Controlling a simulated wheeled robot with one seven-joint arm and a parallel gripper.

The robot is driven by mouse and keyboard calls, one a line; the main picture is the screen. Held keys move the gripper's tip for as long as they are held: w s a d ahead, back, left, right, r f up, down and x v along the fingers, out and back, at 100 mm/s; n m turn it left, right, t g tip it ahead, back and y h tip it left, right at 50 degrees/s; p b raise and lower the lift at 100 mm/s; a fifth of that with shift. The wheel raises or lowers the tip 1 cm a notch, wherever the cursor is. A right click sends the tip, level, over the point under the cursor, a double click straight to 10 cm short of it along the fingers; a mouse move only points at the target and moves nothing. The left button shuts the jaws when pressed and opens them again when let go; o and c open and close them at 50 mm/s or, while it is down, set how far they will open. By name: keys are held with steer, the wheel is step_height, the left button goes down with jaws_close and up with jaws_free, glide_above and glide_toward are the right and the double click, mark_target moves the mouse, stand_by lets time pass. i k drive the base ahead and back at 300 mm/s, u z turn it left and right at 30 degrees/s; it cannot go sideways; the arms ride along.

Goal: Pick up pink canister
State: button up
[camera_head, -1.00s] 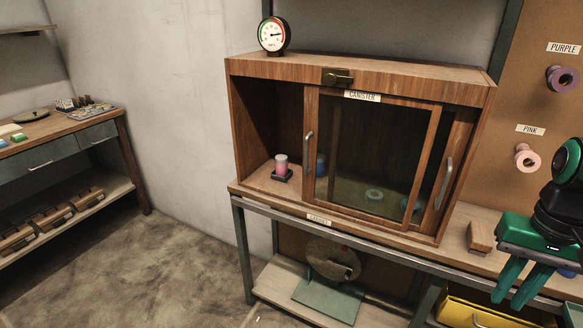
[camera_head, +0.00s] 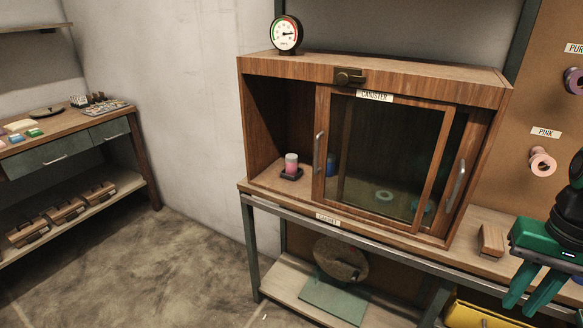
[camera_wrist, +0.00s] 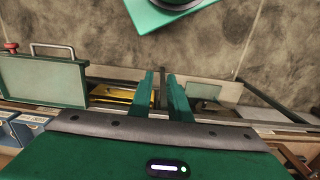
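The pink canister (camera_head: 291,163) stands upright on a small dark base inside the wooden cabinet (camera_head: 374,68), in its open left section. The cabinet's glass sliding door (camera_head: 385,150) covers the middle and leaves the canister uncovered. My gripper (camera_head: 523,294) is at the right edge of the head view, in front of the bench and well away from the canister. Its green fingers point down and stand apart with nothing between them. In the wrist view my gripper (camera_wrist: 166,75) is also open and empty; the canister is not seen there.
A blue item (camera_head: 331,165) and a ring-shaped one (camera_head: 384,195) show behind the glass. A wooden block (camera_head: 491,240) lies on the bench right of the cabinet. A gauge (camera_head: 286,34) stands on the cabinet top. A yellow bin (camera_head: 480,315) is below. The floor at left is clear.

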mark_target(290, 159)
steer(key=u, duration=0.45)
steer(key=k, duration=1.05)
steer(key=z, duration=0.2)
steer(key=i, duration=2)
steer(key=u, duration=0.7)
